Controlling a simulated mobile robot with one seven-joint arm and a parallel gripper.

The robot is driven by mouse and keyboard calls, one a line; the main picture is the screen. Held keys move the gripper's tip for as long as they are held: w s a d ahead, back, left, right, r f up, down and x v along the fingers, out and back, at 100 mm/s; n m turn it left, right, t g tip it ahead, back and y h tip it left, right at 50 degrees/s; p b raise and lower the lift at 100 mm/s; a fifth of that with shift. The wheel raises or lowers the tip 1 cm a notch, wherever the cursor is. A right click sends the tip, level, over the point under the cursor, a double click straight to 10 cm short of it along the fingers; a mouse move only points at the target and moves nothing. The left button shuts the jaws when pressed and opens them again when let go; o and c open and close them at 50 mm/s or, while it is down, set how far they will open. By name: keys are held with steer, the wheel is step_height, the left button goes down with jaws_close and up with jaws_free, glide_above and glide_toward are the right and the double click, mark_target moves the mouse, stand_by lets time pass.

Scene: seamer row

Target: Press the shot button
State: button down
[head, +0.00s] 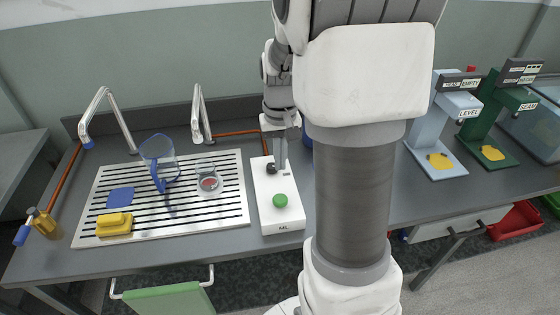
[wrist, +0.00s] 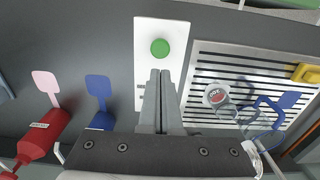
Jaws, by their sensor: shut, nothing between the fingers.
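A white box (head: 274,212) marked "ML" stands on the grey counter, with a round green button (head: 280,200) near its front end and a dark knob (head: 271,168) near its back end. My gripper (head: 281,165) is over the back part of the box, close to the knob. In the wrist view the shut, empty fingers (wrist: 160,73) point along the box, and the green button (wrist: 160,47) shows just past their tips, uncovered. The fingers hide much of the box and the knob there. I cannot tell the fingertips' height above the box.
A slatted drain tray (head: 165,215) left of the box holds a clear jug (head: 159,160), a small glass (head: 208,182), a yellow sponge (head: 115,225) and a blue cloth (head: 120,198). Two taps stand behind.

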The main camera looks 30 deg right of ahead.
mark_target(280, 198)
step_height(280, 198, down, 11)
steer(key=shift+b, duration=0.65)
steer(key=shift+f+b, duration=0.8)
steer(key=shift+f, duration=0.25)
steer(key=shift+s, duration=0.1)
steer(key=shift+r+p, duration=0.6)
step_height(280, 198, up, 13)
steer(key=p, duration=0.3)
steer(key=shift+r, duration=0.15)
